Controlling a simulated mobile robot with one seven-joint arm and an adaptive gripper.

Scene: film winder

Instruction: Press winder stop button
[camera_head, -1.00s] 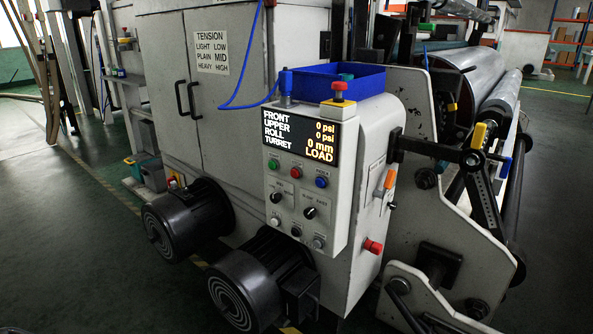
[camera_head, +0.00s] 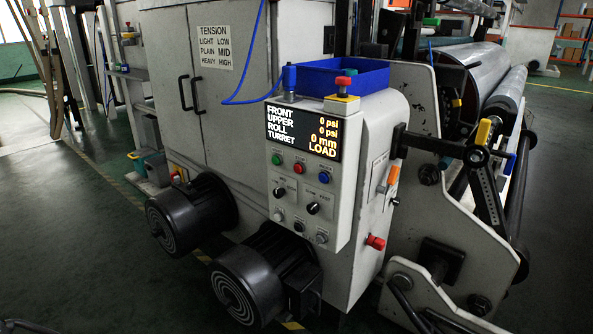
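The winder's control panel (camera_head: 262,190) faces me at the middle of the view, below a lit display (camera_head: 303,130) that reads "LOAD" beside TURRET. Its upper button row has a green button (camera_head: 277,160), a red button (camera_head: 299,166) and a blue button (camera_head: 324,177). Their labels are too small to read. A red mushroom button (camera_head: 344,82) stands on a yellow-topped box above the display. A red knob (camera_head: 376,242) sticks out of the cabinet's right side. Nothing covers these buttons. My gripper is not in view.
Two black motors (camera_head: 190,215) (camera_head: 263,283) jut out low in front of the cabinet. A blue bin (camera_head: 340,73) sits on top. A black lever arm (camera_head: 484,190) and rollers (camera_head: 497,80) are at the right. Open green floor (camera_head: 75,225) lies to the left.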

